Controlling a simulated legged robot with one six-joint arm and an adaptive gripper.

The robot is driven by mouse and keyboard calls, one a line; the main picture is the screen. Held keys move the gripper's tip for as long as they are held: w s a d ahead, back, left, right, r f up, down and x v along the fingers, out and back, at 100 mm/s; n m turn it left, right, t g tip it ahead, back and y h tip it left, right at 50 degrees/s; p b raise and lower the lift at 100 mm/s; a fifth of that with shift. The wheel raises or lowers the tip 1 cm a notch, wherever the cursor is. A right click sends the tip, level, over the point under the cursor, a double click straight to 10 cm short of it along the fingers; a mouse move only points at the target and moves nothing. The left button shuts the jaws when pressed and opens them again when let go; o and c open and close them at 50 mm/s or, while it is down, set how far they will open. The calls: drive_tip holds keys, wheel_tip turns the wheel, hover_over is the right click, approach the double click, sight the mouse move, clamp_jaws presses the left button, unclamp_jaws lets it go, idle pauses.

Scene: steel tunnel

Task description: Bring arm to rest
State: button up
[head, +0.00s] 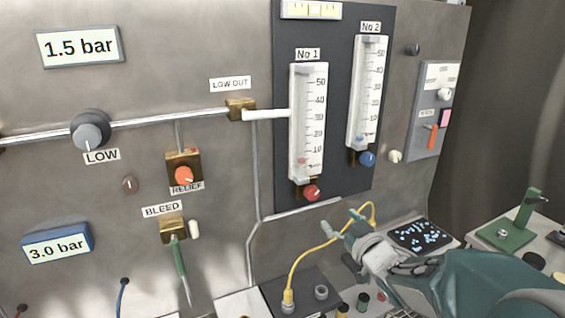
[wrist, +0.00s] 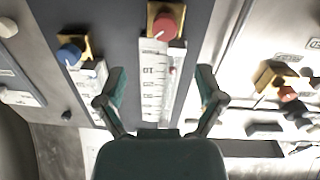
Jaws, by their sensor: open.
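My gripper (head: 345,221) is at the end of my teal arm in the lower right of the head view, in front of the panel and below flowmeter No 1 (head: 308,122). In the wrist view my gripper (wrist: 160,90) has its two teal fingers spread wide with nothing between them. Beyond the fingers are the No 1 scale and its red knob (wrist: 165,26). The blue knob (wrist: 69,53) of flowmeter No 2 (head: 368,95) is left of the fingers in the wrist view.
A yellow cable (head: 318,246) rises from a socket block (head: 300,292) and passes close behind my gripper. A black tray of blue pieces (head: 420,235) and a green stand (head: 510,235) are at the right. The bleed valve (head: 173,231) with a green lever is at the left.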

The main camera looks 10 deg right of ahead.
drive_tip(key=s+a+f+m+g+h, duration=0.1)
drive_tip(key=s+g, duration=0.4)
drive_tip(key=s, duration=0.7)
drive_tip(key=s+a+f+m+g+h, duration=0.1)
drive_tip(key=s+a+m+g+h, duration=0.2)
drive_tip(key=s, duration=1)
drive_tip(key=g, duration=0.3)
drive_tip(key=shift+s+f+m+h, duration=0.2)
drive_tip(key=shift+f+m+h, duration=0.1)
drive_tip(key=shift+f+h, duration=0.1)
drive_tip(key=n+t+y, duration=0.5)
drive_tip(key=t+y, duration=0.1)
drive_tip(key=t, duration=0.5)
approach(314, 195)
drive_tip(key=x, duration=1.1)
